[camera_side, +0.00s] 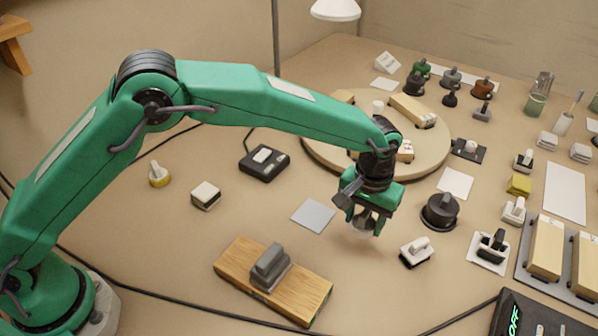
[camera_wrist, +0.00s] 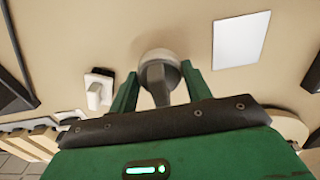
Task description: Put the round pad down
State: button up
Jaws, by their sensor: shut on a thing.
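My gripper (camera_side: 364,213) is shut on the grey handle of the round pad (camera_side: 362,231), a small pale disc below the fingers. The wrist view shows the pad (camera_wrist: 159,54) beyond the fingertips, with its dark grey handle between the two green fingers of my gripper (camera_wrist: 160,88). The pad is close to the bench top; I cannot tell whether it touches it. My fingers hide part of it in the side view.
A grey square sheet (camera_side: 313,215) lies left of the pad. A black round pad (camera_side: 440,210) and a white-handled block (camera_side: 416,251) stand to the right. A round wooden board (camera_side: 320,150) is behind. A wooden plank (camera_side: 235,262) with a grey-handled block (camera_side: 269,267) lies in front.

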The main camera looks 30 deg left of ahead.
aim_at(362, 229)
jog(key=shift+w+a+f, duration=0.2)
jog(key=shift+w+f, duration=0.05)
jog(key=shift+w, duration=0.15)
jog(key=shift+f, duration=2)
jog(key=shift+f, duration=0.1)
jog(key=o, duration=0.9)
jog(key=shift+o, duration=0.2)
notch_tip(362, 229, up, 12)
